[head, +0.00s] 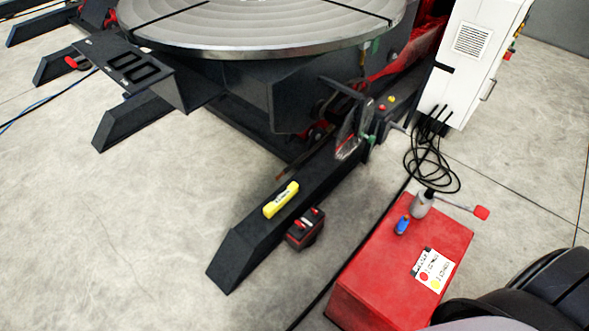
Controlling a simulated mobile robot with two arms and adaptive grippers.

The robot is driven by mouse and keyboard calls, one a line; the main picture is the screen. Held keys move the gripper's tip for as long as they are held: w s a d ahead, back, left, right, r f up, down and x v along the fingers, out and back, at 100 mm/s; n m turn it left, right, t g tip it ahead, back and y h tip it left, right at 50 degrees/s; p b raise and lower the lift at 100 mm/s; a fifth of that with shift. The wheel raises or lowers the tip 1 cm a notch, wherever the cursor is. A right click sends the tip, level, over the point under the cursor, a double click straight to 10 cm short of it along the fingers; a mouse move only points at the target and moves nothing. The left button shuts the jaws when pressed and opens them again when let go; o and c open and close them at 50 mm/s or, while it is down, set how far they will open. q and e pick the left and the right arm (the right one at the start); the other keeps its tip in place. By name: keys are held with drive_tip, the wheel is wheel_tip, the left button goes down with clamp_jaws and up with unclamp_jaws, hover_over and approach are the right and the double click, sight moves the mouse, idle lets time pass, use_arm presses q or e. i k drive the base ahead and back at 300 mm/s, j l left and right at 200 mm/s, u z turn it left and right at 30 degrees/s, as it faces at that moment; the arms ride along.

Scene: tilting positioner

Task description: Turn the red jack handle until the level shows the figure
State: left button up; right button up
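A thin rod with a red end (481,212) sticks out to the right near a grey canister (422,204) at the back of the red box; I cannot tell whether it is joined to the canister. A red knob (77,62) also shows by a positioner foot at upper left. A yellow level (281,199) lies along the dark leg (245,240) of the positioner; its reading is too small to make out. Neither gripper is in view.
The round grey turntable (262,22) fills the top. A red box (385,290) with a blue bottle (403,225) and a note (436,268) stands at right. A black-and-red block (305,229) sits beside the leg. Black cables (431,165) lie below a white cabinet (480,60). Floor at lower left is clear.

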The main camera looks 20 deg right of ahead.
sight(301, 226)
drive_tip(key=z, duration=0.75)
